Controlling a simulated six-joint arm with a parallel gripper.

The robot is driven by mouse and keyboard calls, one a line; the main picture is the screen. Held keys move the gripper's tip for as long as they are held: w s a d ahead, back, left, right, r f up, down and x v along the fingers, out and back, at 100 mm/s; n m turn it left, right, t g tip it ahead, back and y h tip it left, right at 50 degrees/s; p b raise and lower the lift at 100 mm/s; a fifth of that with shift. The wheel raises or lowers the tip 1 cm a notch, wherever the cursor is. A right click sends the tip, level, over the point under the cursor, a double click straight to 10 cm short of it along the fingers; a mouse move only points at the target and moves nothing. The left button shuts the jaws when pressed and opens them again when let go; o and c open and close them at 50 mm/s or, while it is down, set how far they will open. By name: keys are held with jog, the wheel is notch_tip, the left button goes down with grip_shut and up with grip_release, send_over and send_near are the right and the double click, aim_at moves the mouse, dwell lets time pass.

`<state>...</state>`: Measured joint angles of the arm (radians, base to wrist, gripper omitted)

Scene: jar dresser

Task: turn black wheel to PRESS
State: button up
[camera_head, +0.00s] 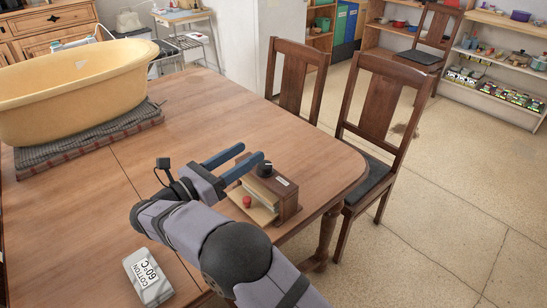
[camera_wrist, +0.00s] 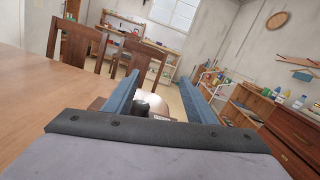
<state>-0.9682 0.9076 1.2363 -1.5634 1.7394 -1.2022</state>
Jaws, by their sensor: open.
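The black wheel (camera_head: 264,168) is a small round knob on top of a wooden box (camera_head: 288,203) near the table's right edge. A white label (camera_head: 283,182) lies beside the wheel; its lettering is too small to read. A red knob (camera_head: 246,201) sits on the box's lower, lighter part. My gripper (camera_head: 252,151) is open, its two blue fingers beside and just behind the wheel in the head view. In the wrist view, a dark shape (camera_wrist: 140,107), likely the wheel, shows low between the open fingers (camera_wrist: 160,76). I cannot tell whether a finger touches it.
A yellow tub (camera_head: 75,90) stands on a folded grey and red cloth (camera_head: 90,140) at the left. Chairs (camera_head: 378,125) stand against the table's far right side. The middle of the table (camera_head: 215,115) is clear.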

aim_at(260, 171)
jog(key=shift+d+f+t+y, duration=0.1)
jog(key=shift+f+t+y, duration=0.3)
jog(key=shift+f, duration=1.15)
jog(key=shift+d+f+t+y, duration=0.1)
jog(key=shift+f+y, duration=0.65)
jog(key=shift+f, duration=0.8)
jog(key=shift+d+f+t+y, duration=0.15)
jog(key=shift+f+y, duration=0.4)
jog(key=shift+f, duration=1)
jog(key=shift+w, duration=0.15)
jog(key=p+x, duration=0.1)
jog(key=x, duration=1)
jog(key=shift+w, duration=0.35)
jog(key=shift+d, duration=0.1)
jog(key=shift+c, duration=0.2)
jog(key=c, duration=1)
